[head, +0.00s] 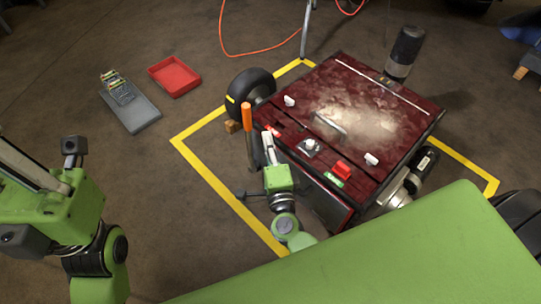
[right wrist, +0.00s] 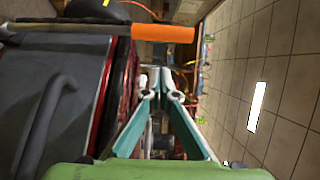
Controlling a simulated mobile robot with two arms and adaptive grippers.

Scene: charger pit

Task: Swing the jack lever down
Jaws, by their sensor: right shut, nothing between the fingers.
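The jack lever (head: 247,117), a dark rod with an orange grip, stands upright at the near left corner of the dark red machine (head: 335,95). The orange grip also shows in the right wrist view (right wrist: 162,34), lying across the upper middle. My right gripper (head: 267,136) is just right of the lever in the head view, over the machine's near edge. Its fingers are shut and empty, with the tips together in the right wrist view (right wrist: 164,90). Whether it touches the lever is unclear. My left arm shows at the left, but its gripper cannot be made out.
The machine has a black wheel (head: 250,87), white knobs and a red switch (head: 343,168) on top. Yellow tape (head: 205,172) frames the floor around it. A red tray (head: 174,76) and a grey case (head: 131,105) lie to the left. An orange cable (head: 240,54) runs behind.

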